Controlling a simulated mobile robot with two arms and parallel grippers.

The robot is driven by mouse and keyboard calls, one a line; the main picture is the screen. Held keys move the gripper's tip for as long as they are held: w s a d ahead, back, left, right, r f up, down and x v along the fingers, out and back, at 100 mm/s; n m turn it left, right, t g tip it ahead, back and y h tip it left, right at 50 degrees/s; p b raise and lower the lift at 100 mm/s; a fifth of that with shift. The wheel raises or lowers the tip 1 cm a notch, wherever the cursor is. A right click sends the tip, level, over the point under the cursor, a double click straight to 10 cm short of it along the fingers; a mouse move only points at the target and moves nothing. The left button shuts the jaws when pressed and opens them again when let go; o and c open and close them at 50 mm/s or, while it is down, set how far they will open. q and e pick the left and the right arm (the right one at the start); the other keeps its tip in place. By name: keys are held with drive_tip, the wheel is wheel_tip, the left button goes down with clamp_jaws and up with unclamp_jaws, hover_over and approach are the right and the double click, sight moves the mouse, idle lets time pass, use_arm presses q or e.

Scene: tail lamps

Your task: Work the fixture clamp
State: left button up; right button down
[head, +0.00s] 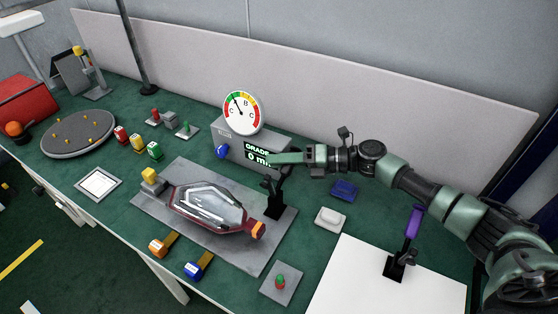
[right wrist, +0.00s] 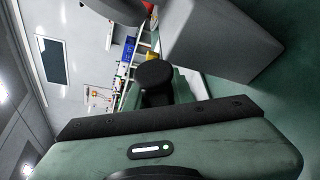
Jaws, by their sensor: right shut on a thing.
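The tail lamp (head: 208,205), clear with a dark red rim, lies on the grey fixture plate (head: 245,258). The black fixture clamp (head: 274,207) stands at the plate's right edge, beside the lamp. My right gripper (head: 276,160) is directly above the clamp, shut on its upper end, which I take to be the handle; the fingers mostly hide it. In the right wrist view a dark rounded piece (right wrist: 155,75) shows at the jaws. I cannot tell whether the clamp presses on the lamp. My left gripper is not in view.
A grey gauge box (head: 232,142) with a round dial (head: 243,112) stands just behind the clamp. A second clamp with a purple handle (head: 414,222) stands on a white board (head: 350,285) at right. A round turntable (head: 78,135) is at left.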

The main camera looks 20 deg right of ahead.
idle(0.8)
drive_tip(key=shift+s+a+r+n+t+h+p, duration=0.15)
drive_tip(key=shift+s+a+r+n+h+p, duration=0.5)
drive_tip(key=shift+p, duration=1.7)
drive_tip(key=shift+s+a+r+n+t+h+p, duration=0.1)
drive_tip(key=shift+r+n+t+h+p, duration=0.15)
drive_tip(key=shift+n+p, duration=1.5)
drive_tip(key=shift+s+a+r+n+t+h+p, duration=0.15)
drive_tip(key=shift+s+a+r+h+p, duration=0.3)
drive_tip(key=shift+p, duration=2.55)
drive_tip(key=shift+w+d+f, duration=0.1)
drive_tip(key=shift+w+f, duration=0.05)
drive_tip(key=c, duration=1.5)
unclamp_jaws()
